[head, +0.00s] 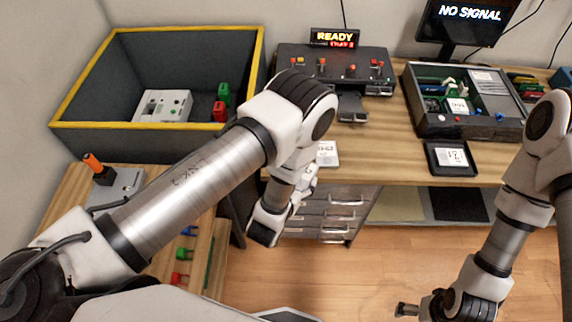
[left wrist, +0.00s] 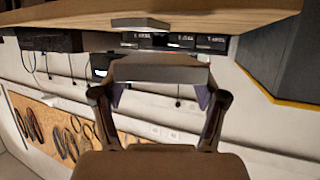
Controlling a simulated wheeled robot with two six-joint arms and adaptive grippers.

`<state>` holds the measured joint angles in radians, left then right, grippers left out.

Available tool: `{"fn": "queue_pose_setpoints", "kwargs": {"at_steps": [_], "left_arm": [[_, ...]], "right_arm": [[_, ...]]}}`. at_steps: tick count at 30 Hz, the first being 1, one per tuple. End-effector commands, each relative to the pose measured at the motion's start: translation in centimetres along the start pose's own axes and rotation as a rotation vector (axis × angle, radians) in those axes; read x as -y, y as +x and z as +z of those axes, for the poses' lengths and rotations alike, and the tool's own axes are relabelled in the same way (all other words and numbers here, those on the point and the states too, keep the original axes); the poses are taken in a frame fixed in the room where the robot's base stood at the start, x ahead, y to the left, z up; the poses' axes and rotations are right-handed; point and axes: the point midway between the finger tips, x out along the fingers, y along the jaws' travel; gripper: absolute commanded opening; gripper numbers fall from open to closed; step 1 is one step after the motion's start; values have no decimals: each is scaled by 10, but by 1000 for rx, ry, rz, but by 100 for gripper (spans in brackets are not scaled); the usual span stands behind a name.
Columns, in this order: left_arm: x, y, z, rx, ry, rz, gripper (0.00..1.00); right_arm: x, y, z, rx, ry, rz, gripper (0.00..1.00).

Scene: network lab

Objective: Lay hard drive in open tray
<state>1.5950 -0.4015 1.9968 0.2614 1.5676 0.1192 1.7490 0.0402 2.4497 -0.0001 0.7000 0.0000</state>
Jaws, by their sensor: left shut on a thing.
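The hard drive (head: 328,153) shows a white label in the head view, above the table's front edge. My left gripper (head: 312,172) is shut on it. In the left wrist view, which is upside down, the drive (left wrist: 160,72) is a flat block between the two fingers (left wrist: 160,92). The open tray (head: 352,108) sticks out of the front of the black drive unit (head: 335,68), beyond the drive and slightly right. It seems to be the grey slab (left wrist: 140,23) in the left wrist view. My right gripper (head: 406,309) is low at the right, over the floor.
A grey bin with a yellow rim (head: 185,126) stands left. An open chassis (head: 465,115) and a black tray with a labelled piece (head: 450,158) are on the right of the table. A monitor (head: 465,22) stands behind. Bare wood lies before the drive unit.

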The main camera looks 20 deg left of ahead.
Motion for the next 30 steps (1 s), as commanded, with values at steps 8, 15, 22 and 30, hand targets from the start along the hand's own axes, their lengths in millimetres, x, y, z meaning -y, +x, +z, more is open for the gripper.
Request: {"fn": "queue_pose_setpoints", "kwargs": {"at_steps": [8, 15, 22, 30], "left_arm": [[20, 29, 6, -5, 1, 1, 29], [38, 47, 1, -6, -2, -4, 29], [70, 77, -20, -4, -8, -4, 29], [78, 98, 7, 2, 0, 0, 29]], "right_arm": [[-1, 94, 0, -1, 0, 0, 97], [-1, 162, 0, -1, 0, 0, 97], [-1, 182, 0, -1, 0, 0, 97], [-1, 210, -1, -1, 0, 0, 97]]}}
